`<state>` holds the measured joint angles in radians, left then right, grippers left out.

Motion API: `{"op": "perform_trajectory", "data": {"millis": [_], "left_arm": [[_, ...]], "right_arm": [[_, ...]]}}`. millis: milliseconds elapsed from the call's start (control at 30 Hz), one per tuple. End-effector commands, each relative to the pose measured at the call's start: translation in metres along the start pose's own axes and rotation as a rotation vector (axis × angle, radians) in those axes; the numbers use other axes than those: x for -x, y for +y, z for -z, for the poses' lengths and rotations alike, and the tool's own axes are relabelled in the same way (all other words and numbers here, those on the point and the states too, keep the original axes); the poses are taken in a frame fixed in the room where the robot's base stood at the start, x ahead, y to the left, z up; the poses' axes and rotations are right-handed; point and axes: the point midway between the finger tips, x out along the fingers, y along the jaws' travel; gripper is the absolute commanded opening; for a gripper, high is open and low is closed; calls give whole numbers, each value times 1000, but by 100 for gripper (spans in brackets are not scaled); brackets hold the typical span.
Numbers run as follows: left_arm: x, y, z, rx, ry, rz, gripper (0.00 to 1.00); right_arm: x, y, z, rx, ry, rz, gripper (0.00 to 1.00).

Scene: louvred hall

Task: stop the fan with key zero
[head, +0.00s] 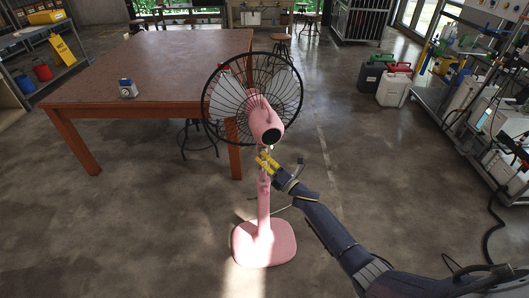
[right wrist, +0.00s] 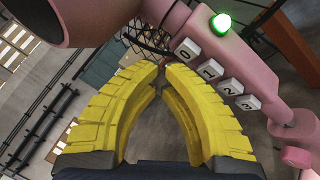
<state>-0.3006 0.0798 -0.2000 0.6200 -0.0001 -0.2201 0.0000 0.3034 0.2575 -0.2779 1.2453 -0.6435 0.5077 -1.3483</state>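The pink pedestal fan (head: 264,225) stands upright on the floor, its dark wire cage facing away from me. In the right wrist view, its pink control stem (right wrist: 262,82) carries a lit green lamp (right wrist: 221,22) and a row of white keys. Key zero (right wrist: 187,50) is nearest the fan's motor housing, followed by keys 1 (right wrist: 211,70), 2 (right wrist: 232,87) and 3 (right wrist: 248,102). My right gripper (head: 264,162) is at the stem, just below the housing. Its yellow fingertips (right wrist: 162,72) meet with nothing between them, close to key zero; contact cannot be told. My left gripper is out of view.
A brown-topped table (head: 160,60) stands behind and left of the fan, with a small blue-white box (head: 128,88) on it. A dark stool (head: 197,138) is under its edge. Jerrycans (head: 394,88) and a loaded metal shelf are at right. The floor around the fan's base is clear.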

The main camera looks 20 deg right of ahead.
Motion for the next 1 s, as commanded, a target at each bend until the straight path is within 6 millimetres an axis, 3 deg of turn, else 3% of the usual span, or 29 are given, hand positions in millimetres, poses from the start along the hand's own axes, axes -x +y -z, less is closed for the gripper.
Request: {"op": "perform_trajectory", "data": {"millis": [200,233,300,1000], "left_arm": [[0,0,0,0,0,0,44],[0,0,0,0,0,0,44],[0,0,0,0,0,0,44],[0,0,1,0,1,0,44]], "right_arm": [[0,0,0,0,0,0,0],[0,0,0,0,0,0,5],[0,0,0,0,0,0,0],[0,0,0,0,0,0,0]]}}
